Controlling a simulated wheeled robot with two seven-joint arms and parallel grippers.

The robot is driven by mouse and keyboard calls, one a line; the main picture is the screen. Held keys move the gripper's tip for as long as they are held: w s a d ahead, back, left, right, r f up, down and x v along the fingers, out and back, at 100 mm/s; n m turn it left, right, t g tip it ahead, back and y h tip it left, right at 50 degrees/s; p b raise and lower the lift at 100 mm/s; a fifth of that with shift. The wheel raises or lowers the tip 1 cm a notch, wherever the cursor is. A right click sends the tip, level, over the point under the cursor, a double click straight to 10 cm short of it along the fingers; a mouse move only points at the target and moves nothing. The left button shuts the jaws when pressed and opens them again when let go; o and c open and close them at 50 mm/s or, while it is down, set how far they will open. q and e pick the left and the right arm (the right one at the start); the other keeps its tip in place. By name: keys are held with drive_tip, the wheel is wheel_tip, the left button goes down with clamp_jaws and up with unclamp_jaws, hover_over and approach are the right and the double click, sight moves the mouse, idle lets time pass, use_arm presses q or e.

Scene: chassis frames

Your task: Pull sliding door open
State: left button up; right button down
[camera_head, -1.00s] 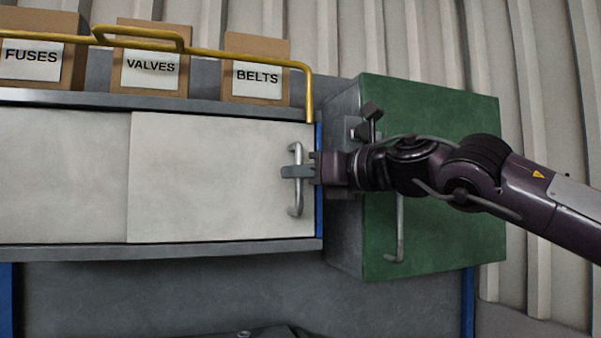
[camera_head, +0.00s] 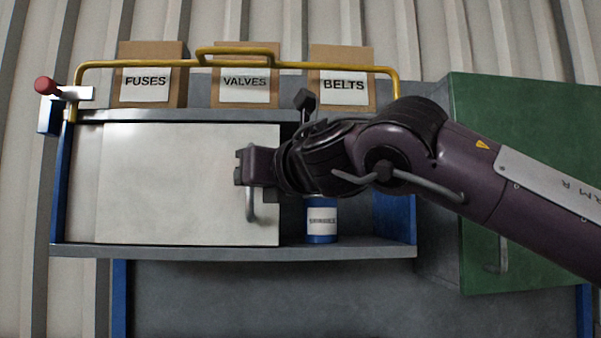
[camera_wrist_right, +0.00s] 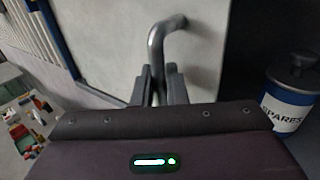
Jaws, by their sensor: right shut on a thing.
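The pale sliding door (camera_head: 180,185) covers the left and middle of the cabinet, and the right part of the cabinet stands open. Its vertical grey bar handle (camera_head: 250,207) is near the door's right edge. My right gripper (camera_head: 241,168) is at the handle in the head view and hides its upper part. In the right wrist view my right gripper (camera_wrist_right: 160,85) is shut on the handle (camera_wrist_right: 158,45), with a finger on each side. My left gripper does not show.
A blue-and-white canister (camera_head: 321,220) stands in the opening, close right of my gripper; its label reads SPARES in the wrist view. Boxes marked FUSES (camera_head: 146,90), VALVES (camera_head: 245,90) and BELTS (camera_head: 343,92) sit on top behind a yellow rail (camera_head: 130,64). A green cabinet (camera_head: 520,150) stands right.

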drive_tip(key=shift+a, duration=1.9)
drive_tip(key=c, duration=1.5)
unclamp_jaws()
drive_tip(key=shift+w, duration=0.1)
drive_tip(key=shift+c, duration=0.2)
drive_tip(key=b, duration=0.4)
approach(215, 178)
drive_tip(key=v, duration=0.3)
